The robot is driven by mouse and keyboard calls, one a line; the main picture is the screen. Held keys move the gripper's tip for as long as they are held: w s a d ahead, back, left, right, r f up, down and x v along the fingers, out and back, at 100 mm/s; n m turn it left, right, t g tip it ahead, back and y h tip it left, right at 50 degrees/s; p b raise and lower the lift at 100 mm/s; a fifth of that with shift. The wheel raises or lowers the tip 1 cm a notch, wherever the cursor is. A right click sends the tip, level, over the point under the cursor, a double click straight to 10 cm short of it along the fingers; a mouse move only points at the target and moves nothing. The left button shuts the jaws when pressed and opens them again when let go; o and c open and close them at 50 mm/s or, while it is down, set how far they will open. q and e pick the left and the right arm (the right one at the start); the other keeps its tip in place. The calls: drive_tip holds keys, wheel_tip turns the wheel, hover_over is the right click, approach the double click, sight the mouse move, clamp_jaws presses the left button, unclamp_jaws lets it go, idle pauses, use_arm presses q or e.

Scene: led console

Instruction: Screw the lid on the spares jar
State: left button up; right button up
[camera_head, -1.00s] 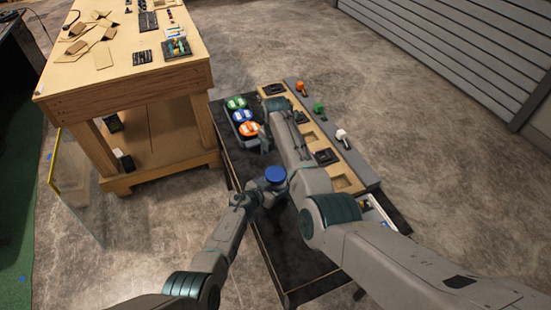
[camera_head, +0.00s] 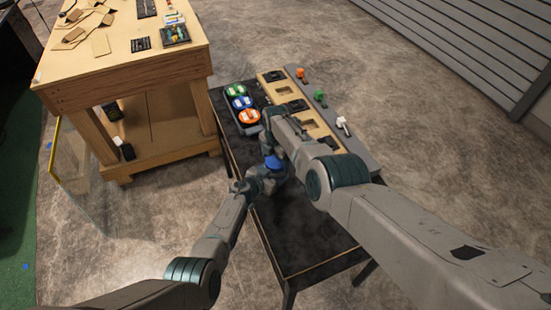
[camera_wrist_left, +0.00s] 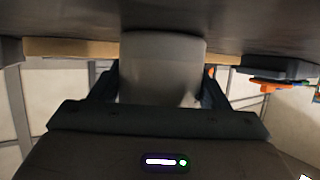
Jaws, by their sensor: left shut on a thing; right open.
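My left gripper (camera_head: 262,180) is shut on the spares jar, a pale, smooth, round-sided body (camera_wrist_left: 162,65) between its fingers in the left wrist view. In the head view a blue round piece (camera_head: 272,162) shows at the left gripper, partly covered by my right gripper. I cannot tell whether this blue piece is the lid or whether it sits on the jar. My right gripper (camera_head: 273,146) is open, close behind and above the blue piece. Its fingertips are mostly hidden by its own wrist, so contact cannot be told.
A black tray (camera_head: 232,118) with green, blue and orange round pieces stands on the dark table (camera_head: 290,240). A wooden board with square recesses (camera_head: 310,123) lies right of it, beside a grey strip with orange, green and white knobs. A wooden workbench (camera_head: 130,75) stands at left.

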drive_tip(key=c, duration=1)
drive_tip(key=m, duration=0.9)
drive_tip(key=shift+m, duration=0.4)
drive_tip(key=o, duration=1.1)
drive_tip(key=shift+c, duration=0.2)
drive_tip(key=shift+r, duration=2.2)
